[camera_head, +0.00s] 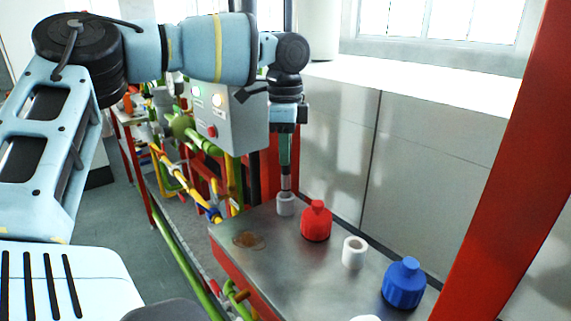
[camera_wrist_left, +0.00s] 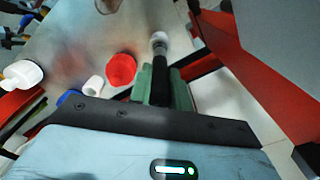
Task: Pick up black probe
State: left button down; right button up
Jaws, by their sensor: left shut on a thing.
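The black probe (camera_wrist_left: 161,78) is a dark, slim rod between the green fingers of my left gripper (camera_wrist_left: 160,92) in the left wrist view. In the head view my left gripper (camera_head: 286,150) points straight down and is shut on the probe (camera_head: 286,170), which stands upright. My right gripper is not in view.
On the metal table (camera_head: 300,272) stand a red bottle (camera_head: 316,222), a white hollow cylinder (camera_head: 354,252) and a blue bottle (camera_head: 404,285). A brown stain (camera_head: 248,241) lies at left. A grey control box (camera_head: 232,115) is close behind the arm. A red post (camera_head: 505,150) rises at right.

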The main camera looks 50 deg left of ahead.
pick_arm(q)
notch_tip(320, 180, up, 7)
jog(key=shift+f, duration=0.2)
